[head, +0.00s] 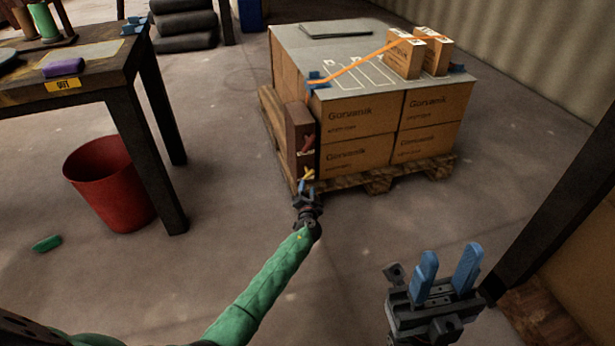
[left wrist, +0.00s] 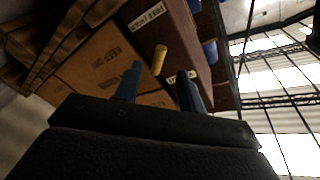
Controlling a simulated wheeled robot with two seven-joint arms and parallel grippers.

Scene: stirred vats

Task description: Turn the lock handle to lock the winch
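A tall dark red-brown box (head: 299,132) stands at the front left corner of the loaded pallet. It carries a red handle (head: 307,143) and, lower down, a yellow handle (head: 307,174), each near a white label. My left gripper (head: 303,190) is just below the yellow handle. In the left wrist view, the yellow handle (left wrist: 159,60) shows beyond the two blue fingertips, roughly between them. The fingers are apart and nothing is clamped. My right gripper (head: 447,270) is open and empty, with blue fingers up, away from the pallet at the lower right.
Cartons (head: 433,106) fill the wooden pallet (head: 367,182). An orange strap (head: 365,65) runs over the grey top sheet to two small boxes. A workbench (head: 92,88) and red bin (head: 110,185) stand at left. A dark post rises at right. The floor before the pallet is clear.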

